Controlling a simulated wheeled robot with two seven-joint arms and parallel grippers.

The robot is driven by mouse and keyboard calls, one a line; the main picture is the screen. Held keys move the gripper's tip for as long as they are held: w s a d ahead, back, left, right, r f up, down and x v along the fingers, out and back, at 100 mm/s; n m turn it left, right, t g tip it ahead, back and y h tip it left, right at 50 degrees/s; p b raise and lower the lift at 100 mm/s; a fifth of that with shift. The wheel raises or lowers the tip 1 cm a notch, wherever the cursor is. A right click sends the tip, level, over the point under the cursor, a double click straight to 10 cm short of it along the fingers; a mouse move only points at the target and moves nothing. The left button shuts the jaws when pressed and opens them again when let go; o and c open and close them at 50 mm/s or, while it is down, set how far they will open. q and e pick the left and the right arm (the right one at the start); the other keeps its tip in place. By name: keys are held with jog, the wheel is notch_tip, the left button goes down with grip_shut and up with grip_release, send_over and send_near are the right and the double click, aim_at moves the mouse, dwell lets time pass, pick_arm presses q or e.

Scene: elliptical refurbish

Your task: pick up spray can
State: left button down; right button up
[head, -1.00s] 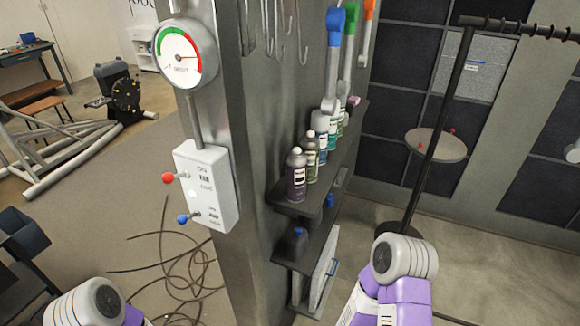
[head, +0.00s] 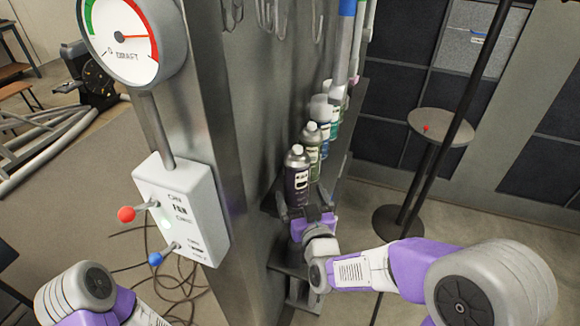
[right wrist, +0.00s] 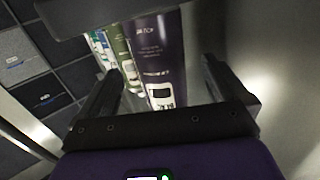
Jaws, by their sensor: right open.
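A dark purple spray can (head: 297,182) with a grey top stands upright at the near end of a row of cans on the wall shelf. It fills the middle of the right wrist view (right wrist: 160,55), with a white label on it. My right gripper (head: 304,203) is at the can's lower part, on its near side. In the right wrist view the open fingers (right wrist: 162,85) stand on either side of the can, with gaps visible. The can's base is hidden by the gripper. My left arm shows at the lower left, but its gripper is out of view.
An olive can (head: 313,145) and several more cans stand close behind on the narrow shelf (head: 268,203). The metal wall is just beside the row. A control box (head: 185,212) with levers and a gauge (head: 122,40) are to the left. A round stool (head: 440,125) stands right.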

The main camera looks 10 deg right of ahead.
jog(key=shift+w+r, duration=0.45)
jog(key=shift+r, duration=0.05)
jog(key=shift+w, duration=0.3)
jog(key=shift+w+f+b, duration=0.2)
jog(key=shift+w+b, duration=0.05)
jog(key=shift+w, duration=1.05)
jog(key=shift+w+f+b, duration=0.2)
jog(key=shift+w+b, duration=0.05)
jog(key=shift+w, duration=1.05)
jog(key=c, duration=1.2)
